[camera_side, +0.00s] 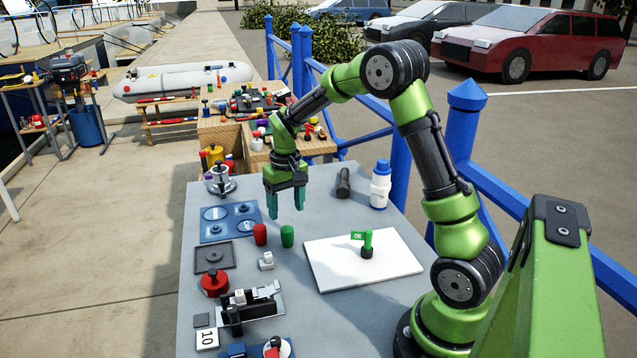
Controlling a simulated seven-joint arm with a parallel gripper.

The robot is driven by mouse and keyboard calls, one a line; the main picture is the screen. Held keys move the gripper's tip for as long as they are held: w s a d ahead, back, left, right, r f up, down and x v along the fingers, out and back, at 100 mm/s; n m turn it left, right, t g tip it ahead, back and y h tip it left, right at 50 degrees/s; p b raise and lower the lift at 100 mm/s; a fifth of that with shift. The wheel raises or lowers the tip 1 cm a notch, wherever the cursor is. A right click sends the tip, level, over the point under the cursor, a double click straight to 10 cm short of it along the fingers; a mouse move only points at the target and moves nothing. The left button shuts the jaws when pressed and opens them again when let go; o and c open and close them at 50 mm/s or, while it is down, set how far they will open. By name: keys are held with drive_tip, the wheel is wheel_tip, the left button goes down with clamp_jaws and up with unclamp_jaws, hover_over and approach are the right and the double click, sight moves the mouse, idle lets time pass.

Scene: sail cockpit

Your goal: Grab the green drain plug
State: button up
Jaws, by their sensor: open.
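A short green plug (287,236) stands upright on the grey table, just right of a similar red plug (260,234). A green peg with an "OK" flag (367,241) stands in a dark base on a white board, farther right. My gripper (286,212) points down with its two teal fingers apart and nothing between them. In the picture it is just above the green plug; I cannot tell the exact height or depth between them.
The white board (328,277) lies right of the plugs. A blue plate (215,233) and a dark grey plate (212,256) lie left. A dark cylinder (343,183) and a blue-and-white bottle (380,186) stand behind.

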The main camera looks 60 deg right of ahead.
sight(287, 228)
wheel_tip(287, 228, down, 8)
drive_tip(key=shift+a+f, duration=0.15)
drive_tip(key=shift+f, duration=0.05)
drive_tip(key=c, duration=1.1)
